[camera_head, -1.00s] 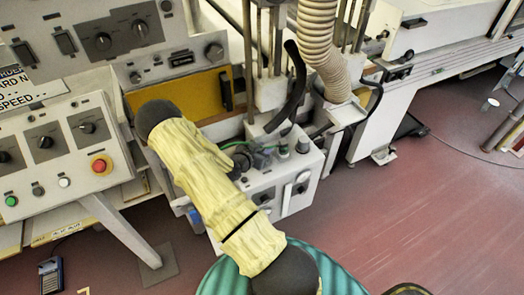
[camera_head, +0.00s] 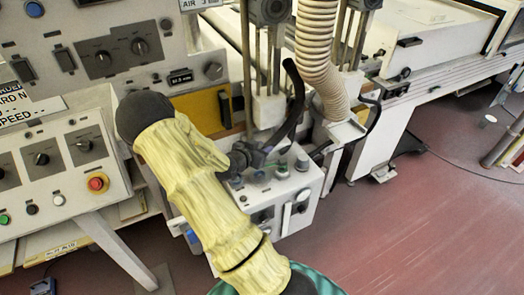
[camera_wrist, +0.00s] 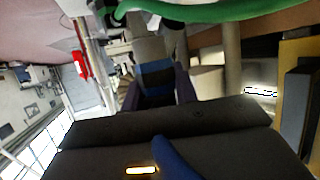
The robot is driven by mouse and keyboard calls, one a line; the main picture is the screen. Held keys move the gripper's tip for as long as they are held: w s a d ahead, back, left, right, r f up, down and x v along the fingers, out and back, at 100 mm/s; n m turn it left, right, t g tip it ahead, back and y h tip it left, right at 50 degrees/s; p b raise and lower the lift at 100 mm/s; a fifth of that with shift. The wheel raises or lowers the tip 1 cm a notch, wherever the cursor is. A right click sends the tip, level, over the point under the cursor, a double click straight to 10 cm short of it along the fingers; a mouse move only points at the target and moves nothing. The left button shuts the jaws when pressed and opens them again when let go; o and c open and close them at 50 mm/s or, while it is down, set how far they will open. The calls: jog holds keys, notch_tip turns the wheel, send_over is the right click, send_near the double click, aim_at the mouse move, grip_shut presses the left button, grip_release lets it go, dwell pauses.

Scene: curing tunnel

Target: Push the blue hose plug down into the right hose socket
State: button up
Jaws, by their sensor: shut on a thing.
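My gripper (camera_head: 246,157) is at the end of my yellow-sleeved arm, just above the left part of the top of a white control box. In the wrist view my gripper (camera_wrist: 158,92) is shut on a blue-banded piece, which I take as the blue hose plug (camera_wrist: 157,75). A grey cylindrical part extends beyond the blue band. Two short round fittings stand on the box top, a left one (camera_head: 281,168) and a right one (camera_head: 301,162); they may be hose sockets. The plug's lower end is hidden, and I cannot tell whether it touches a socket.
A dark hose (camera_head: 292,95) hangs down close behind my gripper. A beige corrugated duct (camera_head: 314,50) and metal posts stand beyond it. A green hose (camera_wrist: 215,9) crosses the top of the wrist view. The control panel (camera_head: 60,170) is at left; red floor at right is open.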

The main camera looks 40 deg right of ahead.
dwell(0.4)
notch_tip(320, 180, down, 3)
jog(key=shift+w+r+t+p, duration=0.1)
jog(key=shift+r+t+p, duration=0.1)
jog(key=shift+t+p, duration=0.15)
jog(key=shift+d+f, duration=0.1)
jog(key=shift+f, duration=0.05)
jog(key=shift+f+b, duration=2.55)
jog(key=shift+f, duration=0.75)
jog(key=shift+f, duration=0.3)
jog(key=o, duration=1.2)
jog(key=shift+c, duration=0.2)
